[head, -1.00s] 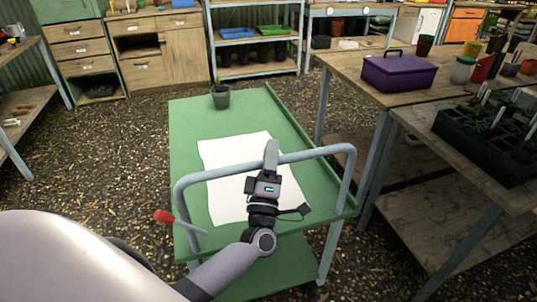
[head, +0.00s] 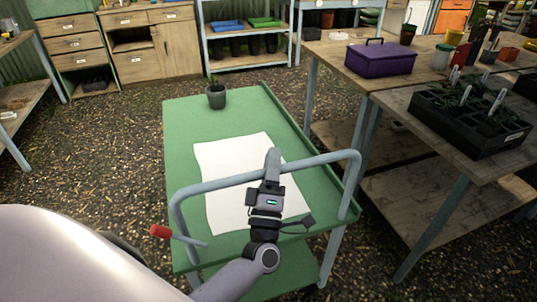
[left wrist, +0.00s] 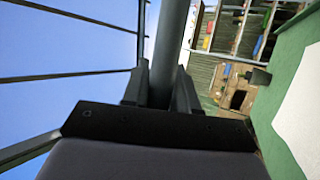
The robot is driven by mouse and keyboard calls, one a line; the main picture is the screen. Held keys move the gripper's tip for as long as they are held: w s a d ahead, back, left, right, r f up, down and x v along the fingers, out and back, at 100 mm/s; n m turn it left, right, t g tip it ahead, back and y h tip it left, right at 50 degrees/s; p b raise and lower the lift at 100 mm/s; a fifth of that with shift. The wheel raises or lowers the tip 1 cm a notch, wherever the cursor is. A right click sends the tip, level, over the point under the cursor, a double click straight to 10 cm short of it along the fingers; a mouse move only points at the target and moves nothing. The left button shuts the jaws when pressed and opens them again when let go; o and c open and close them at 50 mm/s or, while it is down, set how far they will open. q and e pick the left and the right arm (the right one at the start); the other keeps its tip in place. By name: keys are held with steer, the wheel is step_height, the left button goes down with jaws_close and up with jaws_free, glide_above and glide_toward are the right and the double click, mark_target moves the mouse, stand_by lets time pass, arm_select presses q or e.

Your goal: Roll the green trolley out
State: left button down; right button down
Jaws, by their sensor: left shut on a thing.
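The green trolley (head: 184,140) stands in front of me, with a grey tubular push handle (head: 228,181) across its near end. My left gripper (head: 271,172) is shut on the handle, right of its middle. In the left wrist view the handle bar (left wrist: 168,50) runs between the two fingers (left wrist: 160,88). A white sheet (head: 228,155) and a dark pot with a small plant (head: 216,97) are on the trolley's top. A red-ended lever (head: 160,231) sticks out at the trolley's near left. My right gripper is not in view.
Workbenches (head: 420,105) stand close along the trolley's right side, bearing a purple toolbox (head: 381,59) and a black seedling tray (head: 470,128). Shelves (head: 247,62) and wooden drawers (head: 155,50) stand at the back. Gravel floor (head: 110,140) is clear on the left.

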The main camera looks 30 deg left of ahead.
arm_select(q)
steer(key=shift+s+d+f, duration=0.1)
steer(key=shift+s+d, duration=0.95)
steer(key=shift+d, duration=0.2)
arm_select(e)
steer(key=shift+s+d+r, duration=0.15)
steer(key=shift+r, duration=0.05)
arm_select(q)
steer(key=c, duration=1)
jaws_free()
steer(key=shift+o, duration=0.2)
